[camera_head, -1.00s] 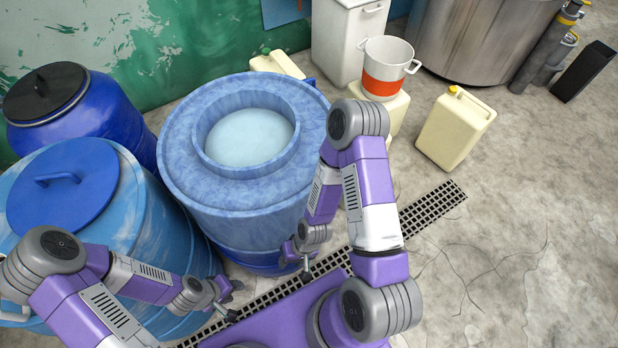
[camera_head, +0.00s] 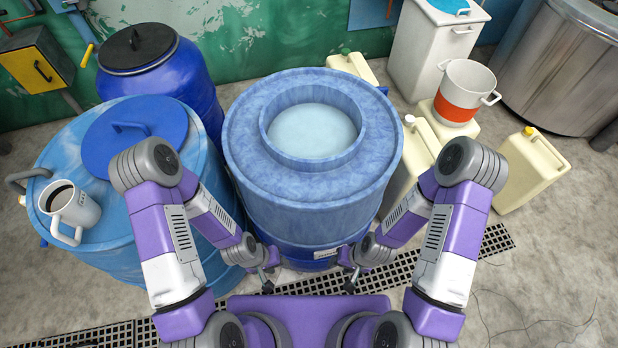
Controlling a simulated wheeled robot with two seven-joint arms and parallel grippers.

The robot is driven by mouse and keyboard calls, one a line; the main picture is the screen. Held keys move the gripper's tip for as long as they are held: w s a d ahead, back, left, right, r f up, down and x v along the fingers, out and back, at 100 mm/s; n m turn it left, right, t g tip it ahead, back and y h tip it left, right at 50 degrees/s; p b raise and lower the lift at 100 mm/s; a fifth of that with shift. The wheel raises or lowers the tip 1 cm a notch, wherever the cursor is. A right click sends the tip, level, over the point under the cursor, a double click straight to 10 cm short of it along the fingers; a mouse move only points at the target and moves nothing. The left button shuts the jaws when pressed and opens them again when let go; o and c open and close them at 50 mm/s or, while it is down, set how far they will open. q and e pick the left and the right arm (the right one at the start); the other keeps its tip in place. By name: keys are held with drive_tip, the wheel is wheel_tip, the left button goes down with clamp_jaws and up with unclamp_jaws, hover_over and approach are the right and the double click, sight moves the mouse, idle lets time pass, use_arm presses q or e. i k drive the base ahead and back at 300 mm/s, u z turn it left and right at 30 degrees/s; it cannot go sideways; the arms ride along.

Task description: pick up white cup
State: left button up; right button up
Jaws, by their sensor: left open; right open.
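A white cup (camera_head: 78,212) with dark contents stands on the near left part of the light blue drum's top (camera_head: 112,222), at the far left of the head view. Its handle points towards me. My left gripper (camera_head: 268,282) is low in front of the middle blue drum, well to the right of the cup, open and empty. My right gripper (camera_head: 350,280) is a little to its right, also open and empty, far from the cup. Both grippers are small in this view.
A blue lid (camera_head: 125,135) with a raised handle lies beside the cup. The middle drum (camera_head: 312,185) holds pale liquid. A dark blue drum (camera_head: 165,75) stands behind. Cream canisters (camera_head: 532,172) and a white-and-orange pot (camera_head: 466,90) are at right. A floor grate (camera_head: 400,272) runs in front.

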sight(62, 200)
drive_tip(key=u, duration=1.3)
drive_tip(key=k, duration=0.2)
drive_tip(key=u, duration=0.7)
drive_tip(key=i, duration=0.3)
drive_tip(key=z, duration=3.1)
drive_tip(key=k, duration=1.45)
drive_tip(key=u, duration=1.4)
